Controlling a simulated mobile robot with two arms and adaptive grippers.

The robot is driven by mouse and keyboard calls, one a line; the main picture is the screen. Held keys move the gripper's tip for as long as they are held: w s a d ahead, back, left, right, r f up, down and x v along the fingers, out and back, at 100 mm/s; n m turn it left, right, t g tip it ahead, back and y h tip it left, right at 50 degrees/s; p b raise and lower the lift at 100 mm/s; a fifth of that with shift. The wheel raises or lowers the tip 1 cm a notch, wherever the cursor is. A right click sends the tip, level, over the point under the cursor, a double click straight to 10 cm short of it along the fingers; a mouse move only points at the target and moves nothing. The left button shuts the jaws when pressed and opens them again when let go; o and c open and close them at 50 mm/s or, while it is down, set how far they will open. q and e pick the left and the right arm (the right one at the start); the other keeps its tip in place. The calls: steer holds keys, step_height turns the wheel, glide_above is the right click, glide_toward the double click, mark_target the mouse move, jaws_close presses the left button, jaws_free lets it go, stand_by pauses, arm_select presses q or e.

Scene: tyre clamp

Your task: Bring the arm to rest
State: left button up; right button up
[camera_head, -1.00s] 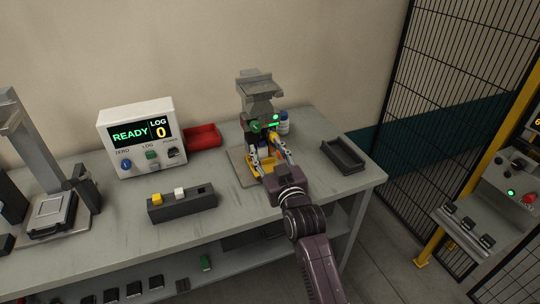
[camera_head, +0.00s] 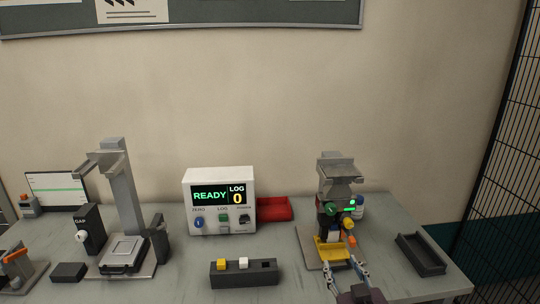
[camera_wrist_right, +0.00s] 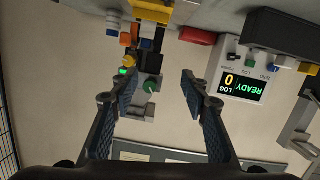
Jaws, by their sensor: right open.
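My right gripper (camera_head: 345,272) comes in at the bottom right of the head view, in front of the clamp station (camera_head: 336,172). Its two fingers are apart, with nothing between them, and it also shows open in the right wrist view (camera_wrist_right: 160,82). The station is a grey column with a green knob, a green-lit strip and a yellow part (camera_head: 331,249) low at its front. The fingertips are close to the yellow part; I cannot tell whether they touch. The wrist view shows the station upside down. My left gripper is not in view.
A white READY/LOG box (camera_head: 219,222) stands mid-bench, with a red tray (camera_head: 274,208) beside it. A dark block with yellow and white pieces (camera_head: 243,275) lies in front. A black tray (camera_head: 422,254) is at right. A grey press (camera_head: 122,190) stands left. A mesh fence (camera_head: 500,150) is far right.

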steer(key=s+f+g, duration=0.6)
steer(key=s+f, duration=0.6)
steer(key=s, duration=0.2)
steer(key=s+a+f+g, duration=0.1)
steer(key=s+f+g, duration=0.2)
steer(key=s, duration=0.7)
steer(key=s+f+g, duration=0.3)
steer(key=s, duration=0.7)
step_height(320, 180, down, 27)
steer(key=s+g, duration=0.2)
steer(key=s+d+f+b, duration=0.1)
steer(key=s+d+f, duration=0.2)
steer(key=s+f, duration=1.3)
steer(key=shift+s+n+g, duration=0.35)
steer(key=shift+n+g, duration=0.05)
